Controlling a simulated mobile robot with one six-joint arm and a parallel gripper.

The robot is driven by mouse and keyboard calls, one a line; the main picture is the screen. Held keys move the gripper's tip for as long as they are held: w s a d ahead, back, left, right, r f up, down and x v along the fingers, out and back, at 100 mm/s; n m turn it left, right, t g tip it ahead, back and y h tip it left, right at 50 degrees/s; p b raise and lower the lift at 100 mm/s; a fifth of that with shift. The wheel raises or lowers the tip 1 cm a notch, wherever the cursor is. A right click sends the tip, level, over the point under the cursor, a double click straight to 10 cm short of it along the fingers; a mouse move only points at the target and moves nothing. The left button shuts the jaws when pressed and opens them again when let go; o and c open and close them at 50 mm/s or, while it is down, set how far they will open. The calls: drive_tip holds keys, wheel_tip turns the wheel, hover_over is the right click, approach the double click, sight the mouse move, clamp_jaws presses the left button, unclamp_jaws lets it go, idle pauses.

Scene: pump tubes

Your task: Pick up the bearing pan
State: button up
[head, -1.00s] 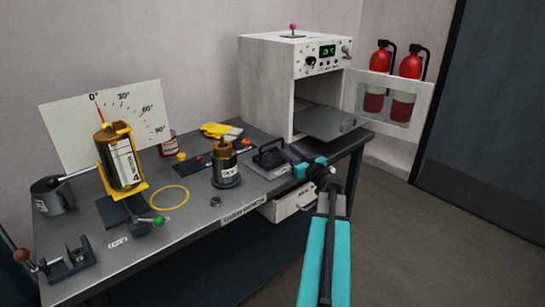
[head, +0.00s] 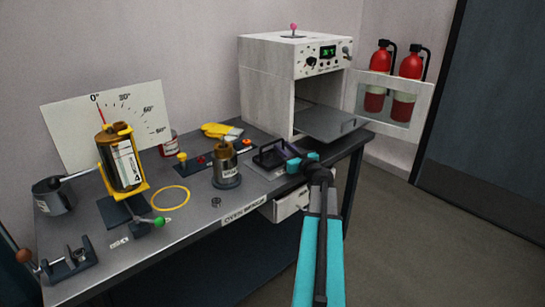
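A dark, shallow pan with a raised black handle (head: 271,155) lies on the workbench in front of the oven; it looks like the bearing pan. My gripper (head: 302,161) is just to the right of the pan, at the bench's front edge. Its two teal fingers show a gap between them, and I see nothing held. The fingers hide part of the bench behind them. Whether they touch the pan cannot be told. The pan's contents are too dark to make out.
The white oven (head: 268,75) stands open behind, with a grey tray (head: 325,122) sticking out. A brass-topped cylinder (head: 226,165) stands left of the pan. A yellow ring (head: 170,197) and a tilted canister (head: 122,165) are further left. A drawer (head: 285,207) hangs below the bench edge.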

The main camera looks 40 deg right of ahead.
drive_tip(key=shift+w+d, duration=0.1)
drive_tip(key=shift+w, duration=0.25)
idle(0.3)
clamp_jaws()
